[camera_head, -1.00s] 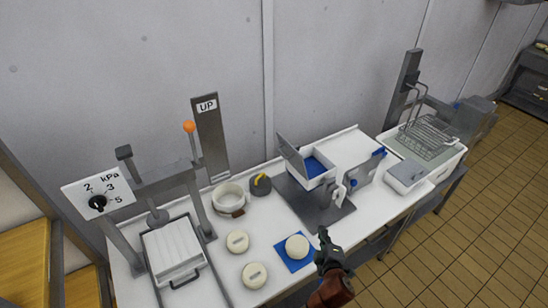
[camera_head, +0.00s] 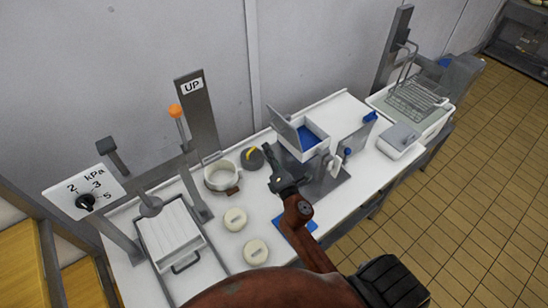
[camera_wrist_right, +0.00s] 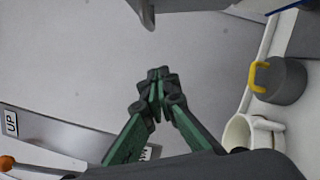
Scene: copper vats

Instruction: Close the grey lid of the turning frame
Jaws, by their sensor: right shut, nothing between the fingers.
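The turning frame is a white box (camera_head: 318,148) with a blue inside on a grey stand. Its grey lid (camera_head: 284,127) stands open, tilted up on the box's left side. My right gripper (camera_head: 273,165) is shut and empty, just in front of and below the lid, apart from it as far as I can tell. In the right wrist view its green-sided fingers (camera_wrist_right: 157,84) meet at the tips, with the grey wall behind. A grey piece (camera_wrist_right: 147,12) at the top edge there is cut off; I cannot tell what it is. My left gripper is not in view.
A white ring mould (camera_head: 222,178) and a dark weight with a yellow handle (camera_head: 252,158) stand left of my gripper. Two pale cheeses (camera_head: 236,219) lie in front. My arm mostly hides a blue mat (camera_head: 310,226). A press (camera_head: 150,206) stands at left.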

